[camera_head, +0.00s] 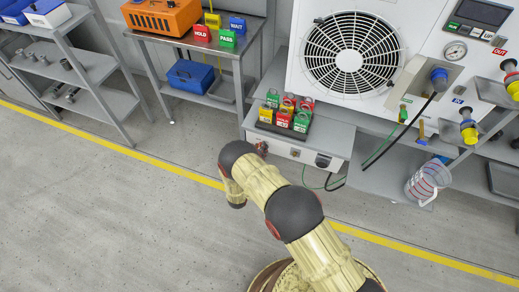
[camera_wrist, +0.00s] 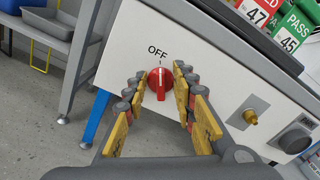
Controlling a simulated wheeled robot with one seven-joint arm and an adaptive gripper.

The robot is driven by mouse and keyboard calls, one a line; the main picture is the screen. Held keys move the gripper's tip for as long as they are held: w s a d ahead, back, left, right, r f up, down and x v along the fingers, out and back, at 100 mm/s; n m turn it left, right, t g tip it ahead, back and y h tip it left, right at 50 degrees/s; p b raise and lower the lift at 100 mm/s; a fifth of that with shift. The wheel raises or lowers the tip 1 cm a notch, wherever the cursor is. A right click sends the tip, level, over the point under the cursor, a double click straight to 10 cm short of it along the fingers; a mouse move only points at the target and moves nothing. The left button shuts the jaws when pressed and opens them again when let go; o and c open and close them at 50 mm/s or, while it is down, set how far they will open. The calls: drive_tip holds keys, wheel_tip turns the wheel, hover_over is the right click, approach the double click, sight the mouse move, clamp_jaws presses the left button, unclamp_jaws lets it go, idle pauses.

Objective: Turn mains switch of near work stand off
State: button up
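The mains switch is a red rotary knob (camera_wrist: 159,84) on a white front panel (camera_wrist: 125,60), with the word OFF printed above it in the wrist view. Its grip bar stands roughly upright in the picture; I cannot tell which end is the pointer. My gripper (camera_wrist: 159,77) is open, its two yellow-and-grey fingers on the left and right of the knob. A gap shows between each finger and the knob. In the head view, the panel (camera_head: 312,156) is the front of the work stand with the large fan unit; my gripper cannot be made out clearly there.
A brass-coloured fitting (camera_wrist: 250,117) and a dark round socket (camera_wrist: 295,139) sit right of the knob. Red, green and yellow tags (camera_head: 284,117) stand on top. A green cable (camera_head: 313,187) hangs beside the panel. A measuring jug (camera_head: 428,181) stands right. The floor in front is clear.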

drive_tip(key=shift+s, duration=0.1)
drive_tip(key=v, duration=1.1)
drive_tip(key=shift+s+a, duration=0.15)
drive_tip(key=shift+s, duration=0.25)
